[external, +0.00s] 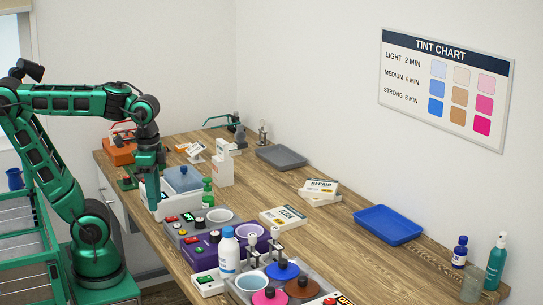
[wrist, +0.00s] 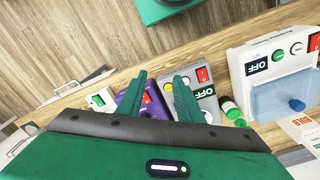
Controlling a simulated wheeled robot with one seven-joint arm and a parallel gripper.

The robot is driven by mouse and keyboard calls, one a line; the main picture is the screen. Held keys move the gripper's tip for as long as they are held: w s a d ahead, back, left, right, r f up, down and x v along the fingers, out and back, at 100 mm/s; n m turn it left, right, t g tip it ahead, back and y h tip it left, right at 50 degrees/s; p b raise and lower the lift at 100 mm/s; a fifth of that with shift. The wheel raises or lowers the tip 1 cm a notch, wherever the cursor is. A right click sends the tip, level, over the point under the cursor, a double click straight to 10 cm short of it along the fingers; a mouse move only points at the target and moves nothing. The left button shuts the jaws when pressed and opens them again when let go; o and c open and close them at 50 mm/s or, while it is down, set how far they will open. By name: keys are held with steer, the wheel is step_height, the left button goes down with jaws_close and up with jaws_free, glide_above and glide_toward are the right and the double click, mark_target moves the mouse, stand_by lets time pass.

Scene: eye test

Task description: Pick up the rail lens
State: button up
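I cannot make out a rail lens in either view; it may be hidden or too small to tell. My green gripper (external: 149,188) points down beside the white machine with the blue translucent lid (external: 183,178), near the table's left edge. In the wrist view my gripper (wrist: 160,76) has its two fingers apart with nothing held between them. Beyond and between the fingers lie a purple box (wrist: 130,101) and a grey box with a red switch (wrist: 204,76). The white machine also shows to the right in the wrist view (wrist: 245,57).
A blue tray (external: 388,225) and grey tray (external: 281,157) lie along the wall. Bare wood (external: 335,240) shows between the boxes and blue tray.

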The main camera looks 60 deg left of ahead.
steer(key=w+r+t+h, duration=0.1)
steer(key=w+h, duration=0.1)
steer(key=w, duration=0.9)
steer(key=w+a+r+n+t+h, duration=0.1)
steer(key=w+a+t, duration=0.1)
steer(key=w+a, duration=0.5)
steer(key=w+a+n+t, duration=0.1)
steer(key=w+a+t, duration=0.15)
steer(key=w, duration=0.85)
steer(key=w+a+r+n+t+h, duration=0.1)
steer(key=w+a, duration=0.5)
steer(key=w, duration=0.3)
steer(key=w+a+f+n+t+y, duration=0.15)
steer(key=w+a, duration=0.35)
steer(key=a, duration=0.6)
steer(key=w+a+t, duration=0.3)
steer(key=w+a, duration=0.2)
steer(key=a, duration=0.7)
steer(key=s+a+f+n+t+y, duration=0.2)
steer(key=a+t+y, duration=0.1)
steer(key=a, duration=1.8)
glide_toward(241, 130)
steer(key=x, duration=1)
steer(key=shift+w+a+f, duration=0.1)
steer(key=shift+a+f, duration=0.15)
steer(key=shift+a, duration=0.05)
jaws_close()
